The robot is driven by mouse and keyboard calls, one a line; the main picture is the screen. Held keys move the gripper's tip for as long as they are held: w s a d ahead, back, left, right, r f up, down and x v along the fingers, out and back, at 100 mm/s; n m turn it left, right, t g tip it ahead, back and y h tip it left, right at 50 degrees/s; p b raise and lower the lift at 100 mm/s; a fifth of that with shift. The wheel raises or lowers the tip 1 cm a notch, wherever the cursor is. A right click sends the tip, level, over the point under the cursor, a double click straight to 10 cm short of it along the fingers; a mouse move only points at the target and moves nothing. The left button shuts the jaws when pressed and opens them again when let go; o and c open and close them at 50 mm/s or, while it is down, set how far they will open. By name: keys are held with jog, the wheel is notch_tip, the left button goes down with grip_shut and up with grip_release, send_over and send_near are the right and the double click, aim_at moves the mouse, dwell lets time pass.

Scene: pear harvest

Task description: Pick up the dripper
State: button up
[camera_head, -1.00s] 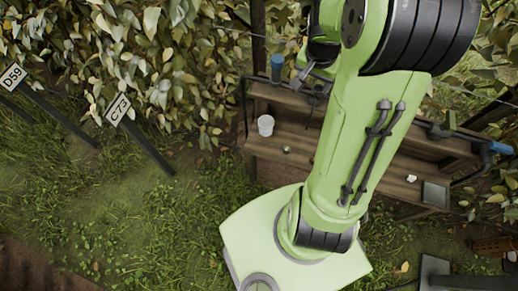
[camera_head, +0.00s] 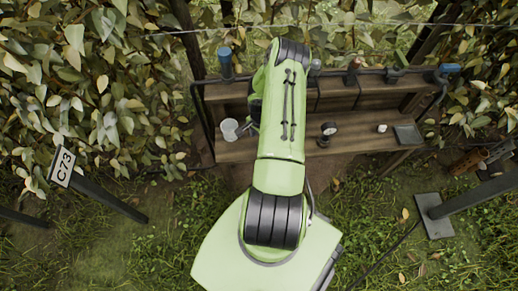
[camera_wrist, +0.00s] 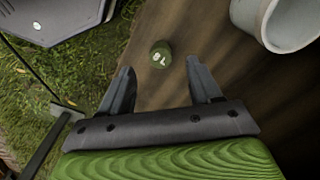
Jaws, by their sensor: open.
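The dripper (camera_wrist: 160,54) is a small round dark-green piece with pale markings reading "8 L". It lies on the wooden bench (camera_wrist: 187,28) in the wrist view. My gripper (camera_wrist: 163,80) is open and empty, its two dark fingers spread apart. The dripper lies just beyond the fingertips, about midway between them and not touching either. In the head view my arm covers the dripper and most of my gripper.
A white cup (camera_head: 229,130) stands on the bench at its left, near my gripper; it also shows in the wrist view (camera_wrist: 282,20). A dial gauge (camera_head: 327,130), a small white item (camera_head: 382,128) and a grey tray (camera_head: 407,134) lie right. Blue-handled tools (camera_head: 225,62) hang behind.

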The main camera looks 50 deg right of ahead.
notch_tip(320, 180, down, 6)
jog(key=b, duration=0.2)
jog(key=shift+d+f+b, duration=0.1)
jog(key=shift+f+b, duration=0.05)
jog(key=shift+b, duration=0.2)
jog(key=shift+c, duration=0.5)
jog(key=c, duration=1)
